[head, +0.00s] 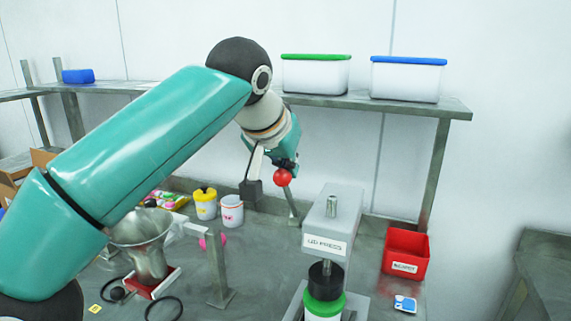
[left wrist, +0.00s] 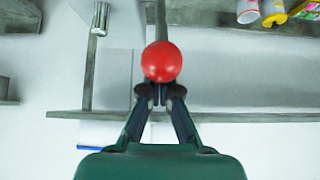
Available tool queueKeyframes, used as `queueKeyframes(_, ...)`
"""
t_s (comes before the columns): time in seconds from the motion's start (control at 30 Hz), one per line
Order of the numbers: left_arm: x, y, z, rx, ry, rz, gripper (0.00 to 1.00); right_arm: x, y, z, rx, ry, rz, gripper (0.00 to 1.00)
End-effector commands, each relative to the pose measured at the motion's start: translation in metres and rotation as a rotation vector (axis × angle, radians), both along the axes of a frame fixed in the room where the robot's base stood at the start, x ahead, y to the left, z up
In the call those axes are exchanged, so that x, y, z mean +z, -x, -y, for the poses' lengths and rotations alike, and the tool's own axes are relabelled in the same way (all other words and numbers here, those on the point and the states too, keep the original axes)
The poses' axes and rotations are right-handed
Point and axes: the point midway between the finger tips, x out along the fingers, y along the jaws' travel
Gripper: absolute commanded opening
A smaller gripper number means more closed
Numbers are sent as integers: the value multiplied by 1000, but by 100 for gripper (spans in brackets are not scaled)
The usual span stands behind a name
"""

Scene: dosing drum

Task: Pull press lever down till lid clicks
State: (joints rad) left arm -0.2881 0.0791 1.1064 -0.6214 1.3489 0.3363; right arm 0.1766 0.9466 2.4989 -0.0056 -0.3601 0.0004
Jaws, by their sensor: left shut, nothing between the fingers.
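The lid press (head: 325,244) is a grey block on a stand, labelled "LID PRESS". Its lever (head: 293,206) stands up at the left side and ends in a red ball knob (head: 282,177). Below the black press head (head: 325,274) is a container with a green lid (head: 324,304), partly cut off by the frame's bottom edge. My left gripper (head: 284,163) is shut and empty, right at the knob. In the left wrist view the knob (left wrist: 161,62) lies just beyond the fingertips (left wrist: 160,91); whether they touch it I cannot tell. My right gripper is not in view.
A red bin (head: 407,252) and a blue-white packet (head: 405,303) lie right of the press. A metal funnel (head: 145,238), yellow tub (head: 205,203) and white tub (head: 231,210) stand left. A shelf (head: 420,106) with lidded boxes runs behind.

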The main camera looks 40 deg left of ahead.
Motion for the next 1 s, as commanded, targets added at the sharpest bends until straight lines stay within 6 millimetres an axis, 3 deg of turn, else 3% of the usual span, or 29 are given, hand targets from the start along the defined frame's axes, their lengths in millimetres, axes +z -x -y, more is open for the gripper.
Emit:
queueKeyframes(0.33, -1, 1, 0, 0, 0, -1, 0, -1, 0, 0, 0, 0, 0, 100)
queueKeyframes(0.7, -15, 17, 5, -1, 1, -1, 0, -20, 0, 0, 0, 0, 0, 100)
queueKeyframes(1.0, -16, 21, 5, 0, 0, -2, 0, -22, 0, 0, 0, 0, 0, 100)
